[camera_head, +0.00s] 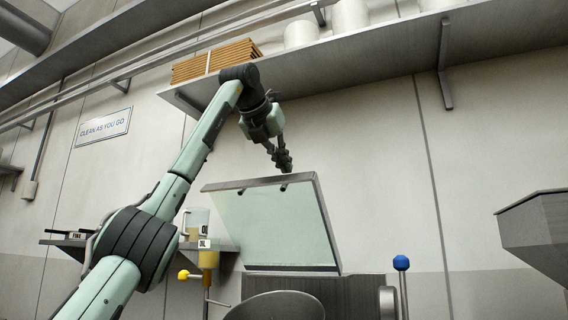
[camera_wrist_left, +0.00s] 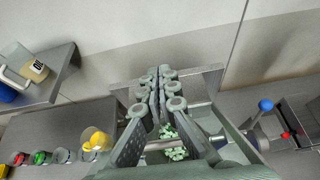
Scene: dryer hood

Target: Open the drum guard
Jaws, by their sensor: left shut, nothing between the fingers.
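The drum guard (camera_head: 275,225) is a pale green see-through panel with a grey top edge, standing raised and steeply tilted above the machine in the head view. My left gripper (camera_head: 285,166) is shut and empty, pointing down just above the guard's top edge. I cannot tell whether it touches the guard. In the left wrist view the closed fingers (camera_wrist_left: 160,72) are in the middle, with a grey edge of the guard (camera_wrist_left: 207,78) behind them. The dark drum (camera_head: 275,306) shows below the panel. My right gripper is out of view.
A long shelf (camera_head: 380,65) with tan boxes and white containers runs above the arm. A blue-knobbed lever (camera_head: 401,263) stands right of the guard. An oil bottle (camera_head: 208,256) and a small side shelf (camera_head: 66,242) are at left. A grey hopper (camera_head: 538,230) is at right.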

